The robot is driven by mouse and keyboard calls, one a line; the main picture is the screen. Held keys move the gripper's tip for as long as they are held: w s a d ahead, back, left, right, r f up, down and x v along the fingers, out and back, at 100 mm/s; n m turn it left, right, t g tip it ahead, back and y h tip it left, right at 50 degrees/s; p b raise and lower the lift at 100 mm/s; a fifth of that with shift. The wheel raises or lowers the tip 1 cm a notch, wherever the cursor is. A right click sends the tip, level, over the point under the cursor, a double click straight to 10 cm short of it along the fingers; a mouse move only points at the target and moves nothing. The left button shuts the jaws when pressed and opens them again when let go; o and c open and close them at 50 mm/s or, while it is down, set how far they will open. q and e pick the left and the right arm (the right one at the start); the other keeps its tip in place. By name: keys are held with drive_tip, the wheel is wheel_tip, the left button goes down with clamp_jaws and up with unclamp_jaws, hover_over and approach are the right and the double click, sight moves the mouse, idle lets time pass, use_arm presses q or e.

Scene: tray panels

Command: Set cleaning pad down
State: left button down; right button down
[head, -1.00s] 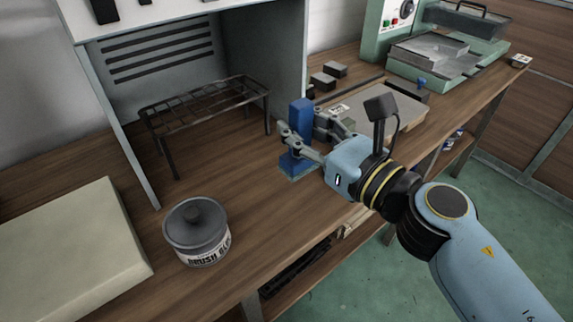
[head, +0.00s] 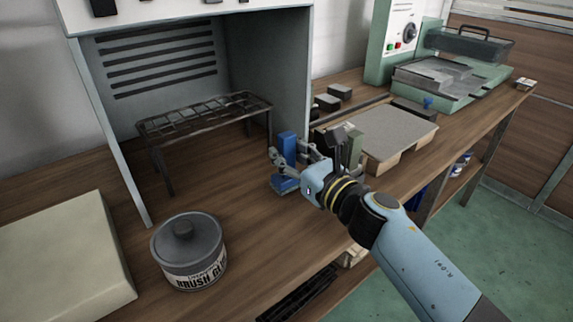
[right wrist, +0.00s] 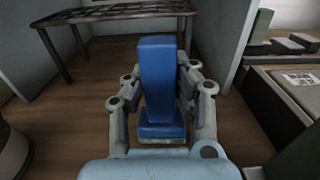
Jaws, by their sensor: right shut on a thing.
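The cleaning pad (head: 287,149) is a blue block with an upright handle on a wider blue base with a pale underside. My right gripper (head: 292,157) is shut on its upright handle. In the right wrist view the pad (right wrist: 160,80) stands upright between the two fingers of the gripper (right wrist: 160,92). Its base is low, at or close to the wooden bench top (head: 240,215); I cannot tell whether it touches. My left gripper is not in view.
A wire rack (head: 205,115) stands inside the grey booth, behind the pad. A lidded brush-cleaner jar (head: 190,252) and a pale slab (head: 60,255) are at the left. A grey-topped board (head: 385,135) and a green machine (head: 440,85) are at the right. Bench top between jar and pad is clear.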

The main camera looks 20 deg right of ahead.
drive_tip(key=shift+f, duration=0.3)
drive_tip(key=shift+f, duration=0.15)
drive_tip(key=c, duration=1.1)
unclamp_jaws()
drive_tip(key=shift+s+r, duration=0.1)
drive_tip(key=shift+r, duration=0.1)
drive_tip(key=b+v, duration=0.1)
drive_tip(key=v, duration=1)
drive_tip(key=shift+f+b, duration=0.15)
drive_tip(key=shift+b, duration=0.15)
drive_tip(key=shift+s+d, duration=0.15)
drive_tip(key=shift+s, duration=0.25)
